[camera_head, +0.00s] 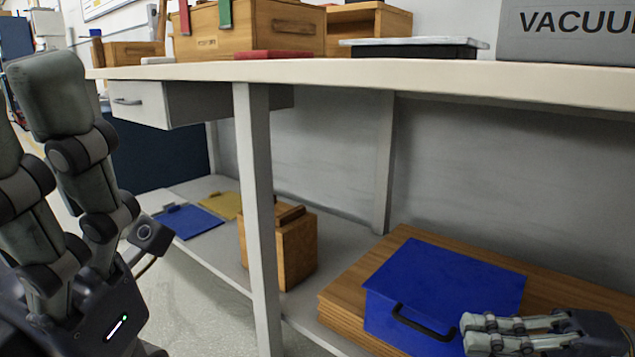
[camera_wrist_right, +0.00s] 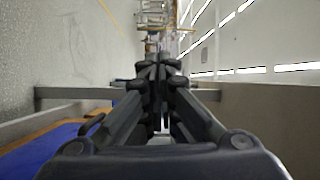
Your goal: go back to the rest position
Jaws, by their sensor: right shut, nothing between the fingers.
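My right gripper (camera_head: 470,334) comes in from the lower right in the head view, its fingers pointing left. It is shut and empty, and its fingers overlap the front right corner of a blue box (camera_head: 445,280) with a black handle. I cannot tell whether they touch it. In the right wrist view the fingers of this gripper (camera_wrist_right: 160,64) meet in the middle with nothing between them. My left gripper (camera_head: 30,110) stands large at the left edge, its fingers pointing up. Part of it is cut off, so its opening is unclear.
A workbench (camera_head: 400,74) runs across, with wooden boxes (camera_head: 260,28) on top and a grey leg (camera_head: 257,220) in the middle. On the lower shelf are wooden boards (camera_head: 350,292), a wooden block (camera_head: 280,250) and a blue clipboard (camera_head: 188,222). Floor shows at lower left.

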